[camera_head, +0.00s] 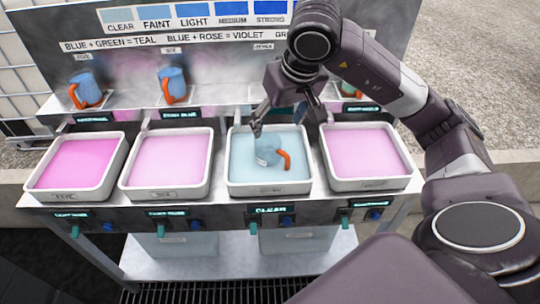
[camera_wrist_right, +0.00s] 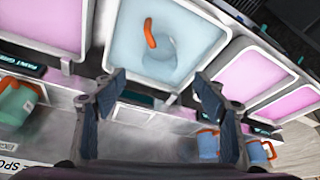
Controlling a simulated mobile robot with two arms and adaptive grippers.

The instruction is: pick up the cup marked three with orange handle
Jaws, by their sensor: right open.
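A pale blue cup with an orange handle (camera_head: 266,154) sits in the pale blue liquid of a white tray (camera_head: 233,176), third from the left. No number is readable on it. In the wrist view the cup (camera_wrist_right: 163,50) lies ahead of the fingertips, its orange handle toward the upper left. My right gripper (camera_head: 289,122) is open and empty, above the back part of that tray and apart from the cup. Its two fingers (camera_wrist_right: 158,78) show spread in the wrist view. My left gripper is not in view.
Pink-filled trays (camera_head: 124,185) stand on both sides. On the back shelf are two blue cups with orange handles (camera_head: 89,88) (camera_head: 176,84) and a green cup (camera_head: 349,90). A sign panel (camera_head: 130,42) rises behind. Tray rims stand close together.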

